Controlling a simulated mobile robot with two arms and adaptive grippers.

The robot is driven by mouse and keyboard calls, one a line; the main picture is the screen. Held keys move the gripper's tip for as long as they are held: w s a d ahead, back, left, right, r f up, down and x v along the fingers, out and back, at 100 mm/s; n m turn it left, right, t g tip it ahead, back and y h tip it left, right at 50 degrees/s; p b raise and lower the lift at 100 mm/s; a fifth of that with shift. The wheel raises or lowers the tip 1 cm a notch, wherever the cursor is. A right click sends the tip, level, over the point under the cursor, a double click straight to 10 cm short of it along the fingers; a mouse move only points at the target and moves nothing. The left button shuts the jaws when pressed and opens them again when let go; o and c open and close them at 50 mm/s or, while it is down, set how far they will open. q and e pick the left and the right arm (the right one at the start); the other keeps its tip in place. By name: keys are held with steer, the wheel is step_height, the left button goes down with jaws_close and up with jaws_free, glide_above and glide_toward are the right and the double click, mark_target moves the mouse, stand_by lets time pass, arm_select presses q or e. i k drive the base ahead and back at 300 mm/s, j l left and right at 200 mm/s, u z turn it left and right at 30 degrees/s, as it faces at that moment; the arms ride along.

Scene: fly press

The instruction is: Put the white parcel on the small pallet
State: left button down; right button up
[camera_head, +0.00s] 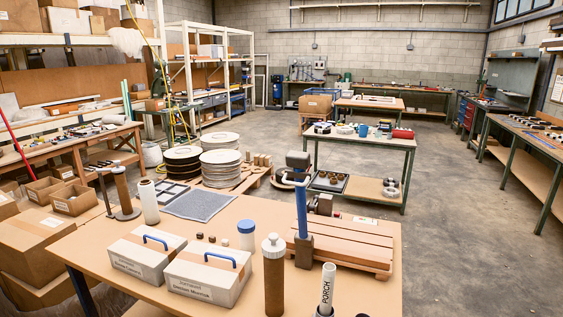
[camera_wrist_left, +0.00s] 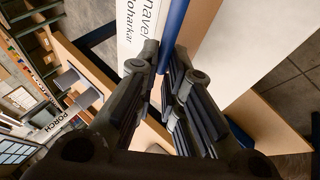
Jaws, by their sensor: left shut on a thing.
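In the left wrist view my left gripper (camera_wrist_left: 165,75) is shut on a blue bar-like handle (camera_wrist_left: 177,25). Beside the handle is a white face with black print (camera_wrist_left: 142,20), cut off by the frame; it looks like a white parcel. Neither this gripper nor my right one shows in the head view. There, two white parcels with blue handles and printed labels, a left one (camera_head: 130,262) and a right one (camera_head: 195,283), sit on the table. The small pallet (camera_head: 350,246), with brown slats, lies at the table's right, its top largely bare.
A brown bottle (camera_head: 273,285), a white blue-capped jar (camera_head: 247,240) and a white PORCH tube (camera_head: 327,290) stand nearby. A grey mat (camera_head: 200,205) lies at the back of the table (camera_head: 100,235).

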mark_target(324, 233)
steer(key=z, duration=2.2)
steer(key=i+l+z, duration=0.1)
steer(key=i+z, duration=0.5)
steer(key=i+u, duration=0.5)
steer(key=i+l+u, duration=0.25)
steer(key=i+u, duration=0.2)
steer(key=i, duration=0.15)
steer(key=i+j+u, duration=0.15)
steer(key=i+u, duration=0.55)
steer(key=i+l+u, duration=0.1)
steer(key=i+u, duration=0.4)
steer(key=i, duration=1)
steer(key=i+l+u, duration=0.1)
steer(key=i, duration=1.1)
steer(key=i+u, duration=0.5)
steer(key=i+l+u, duration=0.15)
steer(key=i+u, duration=0.3)
steer(key=i, duration=0.25)
